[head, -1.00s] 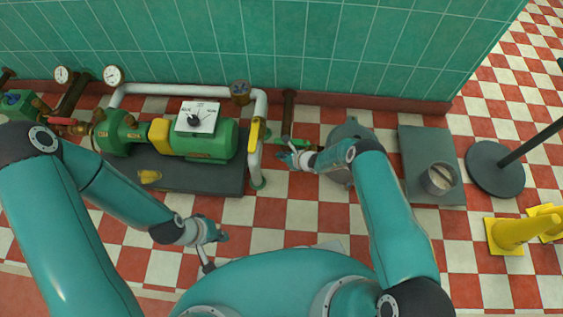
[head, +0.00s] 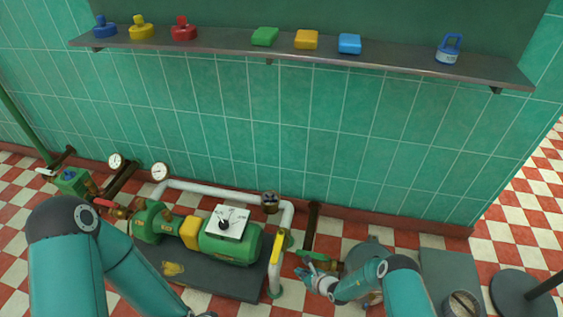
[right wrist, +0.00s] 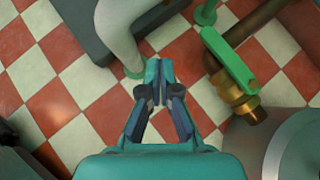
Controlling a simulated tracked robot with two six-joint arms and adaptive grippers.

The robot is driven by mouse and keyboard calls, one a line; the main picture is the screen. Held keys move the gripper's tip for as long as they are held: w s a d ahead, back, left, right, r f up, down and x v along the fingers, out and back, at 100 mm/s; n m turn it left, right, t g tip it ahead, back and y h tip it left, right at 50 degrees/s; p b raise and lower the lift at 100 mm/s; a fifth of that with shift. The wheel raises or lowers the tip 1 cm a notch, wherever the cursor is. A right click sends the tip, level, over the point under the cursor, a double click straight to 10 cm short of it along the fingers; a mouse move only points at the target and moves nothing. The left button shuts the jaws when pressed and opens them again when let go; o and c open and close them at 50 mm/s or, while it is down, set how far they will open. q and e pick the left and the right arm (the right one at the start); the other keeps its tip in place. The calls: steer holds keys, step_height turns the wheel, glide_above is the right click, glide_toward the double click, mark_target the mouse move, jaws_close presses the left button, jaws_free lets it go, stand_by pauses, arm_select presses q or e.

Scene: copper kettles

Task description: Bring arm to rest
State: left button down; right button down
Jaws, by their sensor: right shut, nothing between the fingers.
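My right gripper (head: 309,276) is low in the head view, right of the white pipe's yellow lever (head: 278,246). It also shows in the right wrist view (right wrist: 160,72), its fingers together and empty above the checkered floor. A valve with a green handle (right wrist: 230,58) and brass fitting (right wrist: 247,107) is to its right there, apart from the fingers. My left arm (head: 140,275) reaches down from the left. Only a sliver of its gripper end (head: 206,314) shows at the bottom edge, so its fingers are hidden.
A green pump (head: 228,243) on a dark base (head: 215,284) stands between the arms. A white pipe (right wrist: 118,38) rises close to my right gripper. A grey plate (head: 448,265) and round dark stand (head: 520,294) are right. A wall shelf (head: 390,66) holds several coloured items.

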steer(key=w+r+n, duration=0.1)
steer(key=w+r, duration=0.2)
steer(key=r, duration=0.4)
steer(key=s+a+r+n+g+y, duration=0.2)
steer(key=s+r+n, duration=0.2)
steer(key=s+n, duration=0.1)
steer(key=s+d+r+n+g+h, duration=0.1)
steer(key=s+d+r+n+g, duration=0.15)
steer(key=s+n, duration=0.5)
steer(key=s+d+r+n+g+h, duration=0.25)
steer(key=s+n, duration=0.25)
steer(key=s, duration=0.5)
steer(key=s+d+r+n+g+h, duration=0.1)
steer(key=s+r+n, duration=0.2)
steer(key=s+n, duration=0.45)
step_height(320, 180, up, 22)
steer(key=t+p, duration=0.1)
steer(key=p, duration=2)
steer(key=shift+w+a+f+y, duration=0.2)
steer(key=shift+w+y, duration=0.15)
steer(key=shift+w, duration=0.05)
